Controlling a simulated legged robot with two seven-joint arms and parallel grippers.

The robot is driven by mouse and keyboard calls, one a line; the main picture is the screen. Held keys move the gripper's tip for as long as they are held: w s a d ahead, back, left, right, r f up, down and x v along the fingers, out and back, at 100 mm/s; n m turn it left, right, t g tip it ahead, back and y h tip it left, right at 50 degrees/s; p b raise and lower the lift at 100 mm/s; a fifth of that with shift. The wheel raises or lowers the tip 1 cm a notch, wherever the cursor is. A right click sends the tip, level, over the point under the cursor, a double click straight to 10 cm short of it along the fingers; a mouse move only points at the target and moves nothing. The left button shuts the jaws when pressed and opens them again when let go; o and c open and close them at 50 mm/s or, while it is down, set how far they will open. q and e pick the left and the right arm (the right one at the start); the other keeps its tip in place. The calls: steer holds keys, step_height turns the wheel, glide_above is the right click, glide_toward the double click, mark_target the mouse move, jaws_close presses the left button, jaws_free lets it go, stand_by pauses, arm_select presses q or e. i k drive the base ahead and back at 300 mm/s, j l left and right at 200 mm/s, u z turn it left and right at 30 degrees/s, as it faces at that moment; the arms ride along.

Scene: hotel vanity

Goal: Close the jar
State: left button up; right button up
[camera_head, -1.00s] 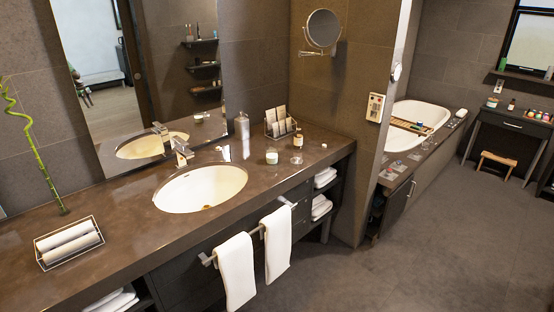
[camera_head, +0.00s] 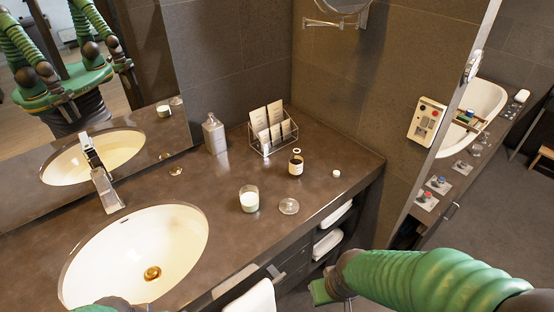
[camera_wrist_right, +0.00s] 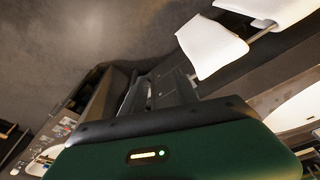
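A clear glass jar (camera_head: 249,199) with white contents stands upright and uncovered on the counter, right of the sink. A round clear glass lid (camera_head: 289,206) lies just to its right, apart from it. Behind them stands a small dark jar (camera_head: 296,162) with a pale label, and a small white cap (camera_head: 336,173) lies right of it. My right gripper is below the counter's front edge in the head view; its dark fingers (camera_wrist_right: 158,85) show in the right wrist view, their opening unclear. Only a green bit of my left arm shows at the bottom edge; its fingers are out of frame.
The sink (camera_head: 135,255) and tap (camera_head: 104,188) are at left. A soap bottle (camera_head: 215,134) and wire rack (camera_head: 273,130) stand behind the jars. White towels (camera_wrist_right: 212,45) hang below the counter's front edge. A wall bounds the counter's right end.

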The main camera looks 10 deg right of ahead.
mark_target(248, 195)
steer(key=i+l+u, duration=0.2)
steer(key=i+l, duration=0.55)
